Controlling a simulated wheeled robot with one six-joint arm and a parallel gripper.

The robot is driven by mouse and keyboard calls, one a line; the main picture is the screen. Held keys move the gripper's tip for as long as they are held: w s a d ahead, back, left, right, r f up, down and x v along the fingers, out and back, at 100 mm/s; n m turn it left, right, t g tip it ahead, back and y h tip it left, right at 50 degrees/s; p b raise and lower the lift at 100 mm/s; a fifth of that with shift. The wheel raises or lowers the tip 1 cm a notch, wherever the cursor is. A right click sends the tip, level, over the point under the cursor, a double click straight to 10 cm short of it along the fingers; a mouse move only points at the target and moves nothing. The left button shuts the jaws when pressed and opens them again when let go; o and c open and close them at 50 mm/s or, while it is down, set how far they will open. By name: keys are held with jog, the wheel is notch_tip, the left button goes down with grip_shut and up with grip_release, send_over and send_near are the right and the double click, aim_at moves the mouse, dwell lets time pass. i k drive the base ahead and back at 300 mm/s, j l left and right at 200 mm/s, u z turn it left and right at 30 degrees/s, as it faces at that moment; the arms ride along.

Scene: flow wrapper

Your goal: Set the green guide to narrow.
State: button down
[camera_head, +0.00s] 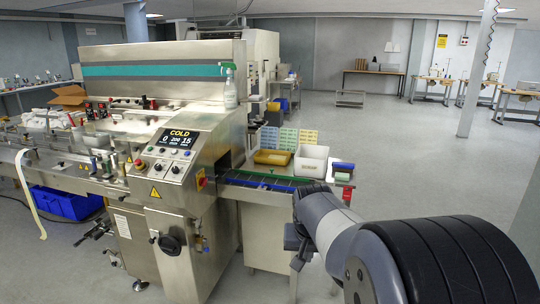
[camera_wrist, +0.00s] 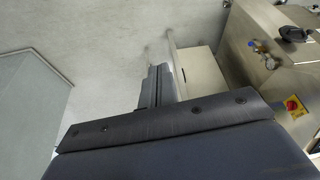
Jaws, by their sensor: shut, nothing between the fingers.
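I cannot pick out the green guide for certain. In the head view, a thin green edge runs along the blue outfeed conveyor (camera_head: 270,182) on the right of the wrapper. Small knobs and posts on the infeed bed (camera_head: 75,180) at left are too small to tell apart.
The wrapper's control panel (camera_head: 172,148) reads COLD. A yellow tray (camera_head: 272,157) and a white bin (camera_head: 311,161) stand behind the outfeed. A blue crate (camera_head: 66,203) is under the infeed. A red and yellow switch (camera_wrist: 294,106) is at right in the wrist view. Floor behind is open.

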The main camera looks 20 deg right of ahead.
aim_at(271, 174)
jog(key=i+l, duration=0.15)
jog(key=i, duration=0.35)
jog(key=i+l, duration=0.15)
jog(key=i, duration=0.35)
jog(key=i+l, duration=0.2)
jog(key=i, duration=0.3)
jog(key=i+l, duration=0.15)
jog(key=i, duration=0.35)
jog(key=i+l, duration=0.15)
jog(key=i, duration=0.35)
